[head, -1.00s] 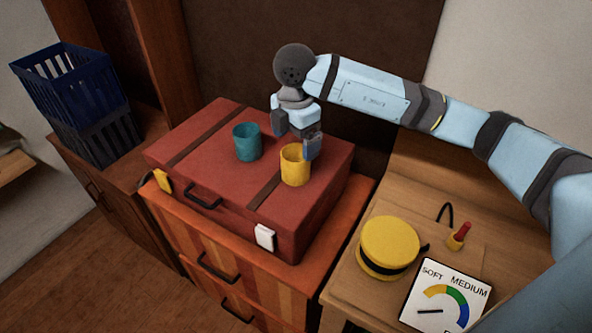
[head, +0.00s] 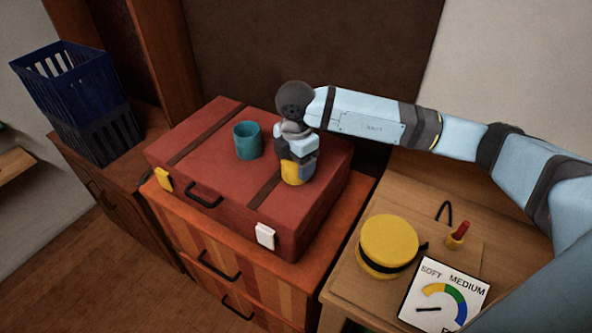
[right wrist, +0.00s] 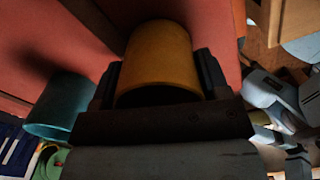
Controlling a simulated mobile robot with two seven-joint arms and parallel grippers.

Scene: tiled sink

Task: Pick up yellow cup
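The yellow cup (head: 292,173) stands on the red suitcase (head: 216,128), near its right end. My right gripper (head: 297,165) is down over the cup and hides its upper part in the head view. In the right wrist view the cup (right wrist: 160,58) lies between the two dark fingers of the gripper (right wrist: 160,78), one on each side, very close to its wall. I cannot tell whether they press on it. My left gripper is not in view.
A teal cup (head: 248,141) stands on the suitcase to the left of the yellow one. Blue crates (head: 75,90) are at the far left. A yellow round box (head: 388,243), a lipstick-like item (head: 457,236) and a dial card (head: 444,294) sit on the right-hand cabinet.

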